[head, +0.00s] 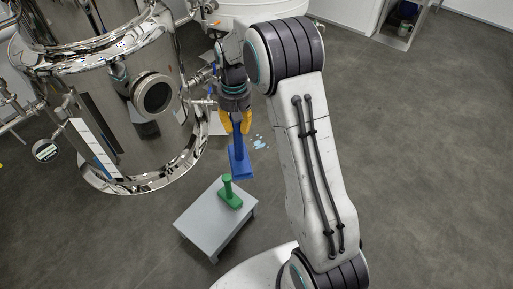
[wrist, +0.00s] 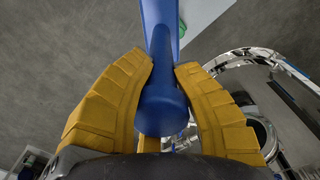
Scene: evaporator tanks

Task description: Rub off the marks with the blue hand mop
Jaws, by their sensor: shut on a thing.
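The blue hand mop (head: 240,162) hangs upright from my gripper (head: 238,115), with its flat head down. My gripper's yellow fingers are shut on its handle. In the wrist view, the blue handle (wrist: 162,105) lies between the two yellow fingers of my gripper (wrist: 164,68). The light blue marks (head: 259,143) are small spots on the grey floor, just right of the mop head in the head view. The mop head appears above the floor and apart from the marks. The marks are not visible in the wrist view.
A small grey table (head: 200,222) stands below the mop in the head view, with a green hand mop (head: 229,195) upright on it. A shiny steel tank (head: 120,120) stands close on the left. A white tank (head: 275,10) is behind. Open floor (head: 430,150) lies right.

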